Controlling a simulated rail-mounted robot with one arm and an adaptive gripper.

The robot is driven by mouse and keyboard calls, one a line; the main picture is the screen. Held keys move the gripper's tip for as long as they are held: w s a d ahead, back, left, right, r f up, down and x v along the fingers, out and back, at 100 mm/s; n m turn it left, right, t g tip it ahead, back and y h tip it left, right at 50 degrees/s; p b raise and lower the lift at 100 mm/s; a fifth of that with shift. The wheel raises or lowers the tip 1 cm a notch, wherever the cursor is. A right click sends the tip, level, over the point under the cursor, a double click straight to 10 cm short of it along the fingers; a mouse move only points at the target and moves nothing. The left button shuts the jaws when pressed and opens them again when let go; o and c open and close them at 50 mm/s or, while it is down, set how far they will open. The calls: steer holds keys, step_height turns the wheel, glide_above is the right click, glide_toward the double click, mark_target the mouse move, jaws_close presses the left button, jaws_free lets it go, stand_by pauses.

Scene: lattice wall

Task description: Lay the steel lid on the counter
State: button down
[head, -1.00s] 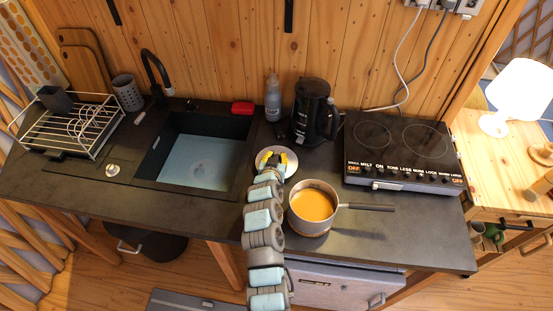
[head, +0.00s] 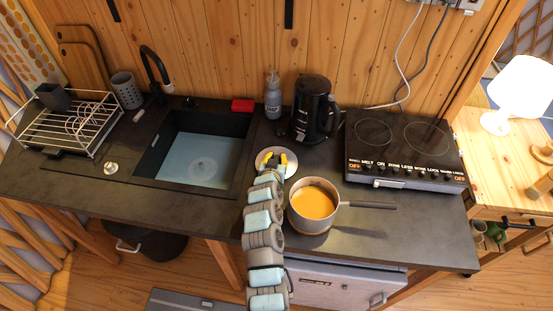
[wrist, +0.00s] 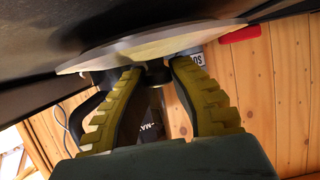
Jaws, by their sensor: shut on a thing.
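The steel lid (head: 264,158) is a pale round disc over the counter (head: 225,220), between the sink and the pot. My gripper (head: 278,163) is over the lid in the head view and partly covers it. In the wrist view, the lid (wrist: 165,45) shows nearly edge-on, close against the dark counter (wrist: 40,40). My gripper's yellow-green fingers (wrist: 155,75) are shut on the lid's dark knob. I cannot tell whether the lid's whole rim touches the counter.
A pot (head: 313,225) of orange liquid stands right of my gripper, its handle pointing right. The sink (head: 195,160) opens to the left. A black kettle (head: 311,110) and grey bottle (head: 273,97) stand behind. The hob (head: 400,150) is right. Counter is clear front right.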

steer(key=c, duration=1.2)
jaws_free()
steer(key=shift+s+f, duration=0.1)
steer(key=shift+f, duration=0.25)
steer(key=shift+c, duration=0.2)
steer(key=shift+o, duration=0.8)
steer(key=shift+f, duration=0.15)
